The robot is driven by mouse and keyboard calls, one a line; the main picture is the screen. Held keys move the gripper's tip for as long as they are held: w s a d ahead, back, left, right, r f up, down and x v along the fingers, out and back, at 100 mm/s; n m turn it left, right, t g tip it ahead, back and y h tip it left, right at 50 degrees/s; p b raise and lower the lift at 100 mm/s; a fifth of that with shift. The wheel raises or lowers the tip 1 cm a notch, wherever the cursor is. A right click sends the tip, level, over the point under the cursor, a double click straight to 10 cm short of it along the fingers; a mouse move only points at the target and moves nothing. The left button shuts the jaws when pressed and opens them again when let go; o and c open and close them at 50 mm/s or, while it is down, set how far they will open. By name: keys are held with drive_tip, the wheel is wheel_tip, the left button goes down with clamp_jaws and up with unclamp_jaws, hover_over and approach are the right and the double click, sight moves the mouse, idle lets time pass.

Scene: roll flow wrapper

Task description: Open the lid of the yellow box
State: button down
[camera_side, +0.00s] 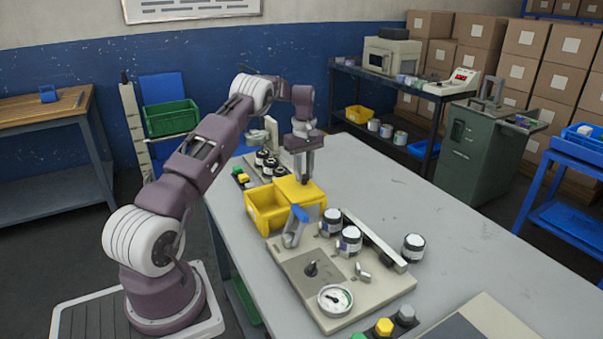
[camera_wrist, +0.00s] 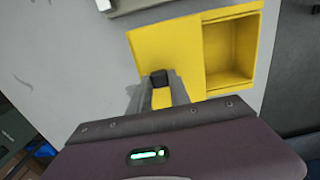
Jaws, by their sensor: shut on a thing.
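The yellow box (camera_side: 262,222) stands on the grey table, and its left part is an open, empty-looking compartment in the side view. Its flat yellow lid (camera_side: 302,191) covers the right part. In the wrist view the lid (camera_wrist: 165,48) lies at left and the box's open compartment (camera_wrist: 228,52) at right. My gripper (camera_side: 303,178) points down over the lid. In the wrist view my gripper (camera_wrist: 160,88) is shut on a small dark knob (camera_wrist: 159,77) at the lid. The fingers partly hide the knob.
A beige panel (camera_side: 310,266) with a gauge (camera_side: 335,299) and a blue-topped grey clamp (camera_side: 294,228) lies in front of the box. Black-and-white jars (camera_side: 349,240) stand beside it, and more jars (camera_side: 268,160) behind.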

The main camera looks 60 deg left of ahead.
sight(304, 176)
drive_tip(key=c, duration=1.2)
unclamp_jaws()
wheel_tip(304, 176, up, 7)
drive_tip(key=shift+r, duration=0.1)
